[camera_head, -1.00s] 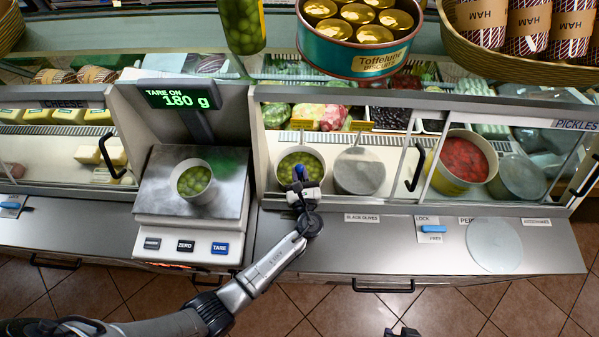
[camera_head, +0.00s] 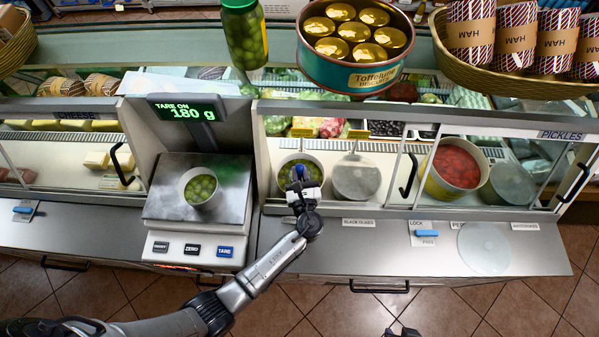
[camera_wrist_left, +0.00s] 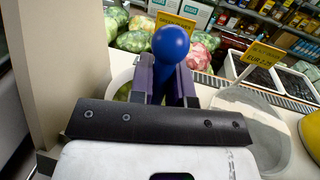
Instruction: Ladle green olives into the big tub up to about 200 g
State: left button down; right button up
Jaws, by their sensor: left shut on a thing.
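The big tub (camera_head: 201,205) stands on the scale (camera_head: 222,208) with green olives (camera_head: 200,187) in it. The scale display (camera_head: 187,108) reads 180 g with "TARE ON". The green olive pot (camera_head: 283,176) sits in the counter well to the right of the scale. My left gripper (camera_head: 301,184) is at the pot's near side, shut on the blue handle of the ladle (camera_head: 300,172). In the left wrist view the handle's blue knob (camera_wrist_left: 171,44) stands between the two fingers. The ladle's bowl is hidden. A small dark tip at the bottom edge may be my right gripper (camera_head: 403,332).
A grey lid (camera_head: 356,178) is right of the olive pot. Further right are a pot of red pickles (camera_head: 434,184) and another lid (camera_head: 512,184). Glass panes and frames bound the opening. A biscuit tin (camera_head: 318,72) and olive jar (camera_head: 243,35) stand on the shelf above.

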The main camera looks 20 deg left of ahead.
aim_at(300, 169)
pick_arm(q)
jog(key=shift+r+p, duration=2)
jog(key=shift+r, duration=0.4)
jog(key=shift+f, duration=0.1)
